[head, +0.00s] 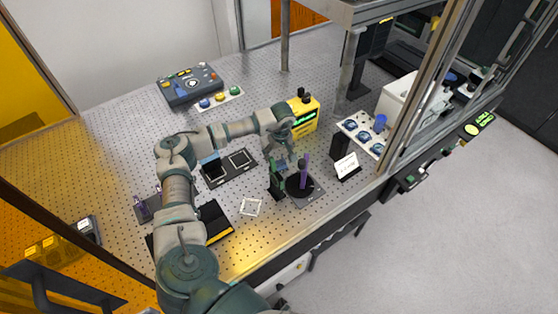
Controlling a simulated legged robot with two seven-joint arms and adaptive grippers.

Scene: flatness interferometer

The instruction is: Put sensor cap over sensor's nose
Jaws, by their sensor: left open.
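My left gripper (285,152) points down over the middle of the table and is open. Just below it is a dark green upright stand (277,183) with a small blue part at its top; I cannot tell if the fingers touch it. My right gripper does not show.
A yellow box (304,115) with a green display stands behind my left gripper. A black panel (243,158) with square frames, a white square frame (251,207) and a white sign (346,165) lie around it. A metal post (348,65) rises near the rack. The back-left perforated tabletop (110,125) is clear.

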